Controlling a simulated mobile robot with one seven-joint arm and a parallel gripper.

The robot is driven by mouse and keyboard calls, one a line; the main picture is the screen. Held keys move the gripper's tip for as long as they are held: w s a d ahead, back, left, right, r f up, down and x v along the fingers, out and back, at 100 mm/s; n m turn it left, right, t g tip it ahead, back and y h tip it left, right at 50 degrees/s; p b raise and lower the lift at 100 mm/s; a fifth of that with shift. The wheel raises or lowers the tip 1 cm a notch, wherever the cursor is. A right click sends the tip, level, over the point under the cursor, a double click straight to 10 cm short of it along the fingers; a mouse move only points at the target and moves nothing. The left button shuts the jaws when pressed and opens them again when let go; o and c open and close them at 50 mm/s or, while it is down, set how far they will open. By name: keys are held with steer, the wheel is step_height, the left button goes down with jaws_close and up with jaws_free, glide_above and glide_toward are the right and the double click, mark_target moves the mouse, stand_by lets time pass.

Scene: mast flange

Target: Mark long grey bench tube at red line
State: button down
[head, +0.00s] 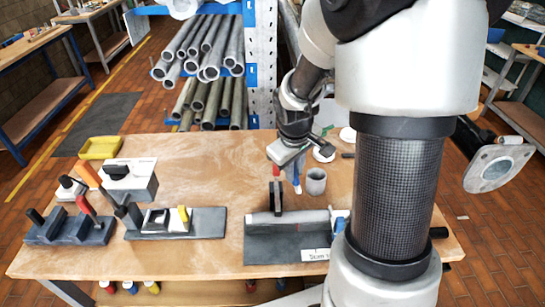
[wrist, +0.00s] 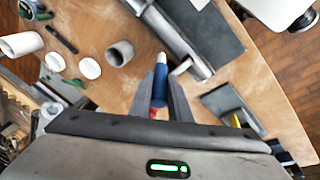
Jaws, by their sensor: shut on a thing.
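The long grey tube (head: 290,216) lies on a dark mat (head: 262,250) near the bench's front right. A black upright piece (head: 276,197) stands at the tube. My gripper (head: 295,178) is above the bench behind the tube, pointing down. In the wrist view my gripper (wrist: 159,82) is shut on a blue marker (wrist: 159,86) with a pale tip and a red part near the palm. The marker tip is clear of the tube, which also shows in the wrist view (wrist: 177,30).
A short grey cup-like tube (head: 316,181) stands close right of my gripper. White discs (wrist: 89,68) lie beyond it. A grey fixture (head: 180,222) and a dark block with handles (head: 70,228) stand left. A white label (head: 315,255) lies on the mat. The bench's middle is clear.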

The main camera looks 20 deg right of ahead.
steer(key=shift+s+a+f+b, duration=0.1)
steer(key=shift+s+f+b, duration=0.15)
steer(key=shift+f+b, duration=0.5)
steer(key=shift+s+a+f+b, duration=0.15)
steer(key=shift+f+b, duration=0.25)
steer(key=shift+f, duration=0.8)
steer(key=shift+s+f+b, duration=0.3)
steer(key=shift+f+b, duration=0.25)
steer(key=shift+f, duration=0.4)
steer(key=shift+f+b, duration=0.6)
steer(key=shift+f, duration=0.05)
steer(key=shift+r, duration=0.1)
step_height(320, 180, up, 7)
steer(key=p, duration=0.4)
steer(key=shift+p, duration=0.35)
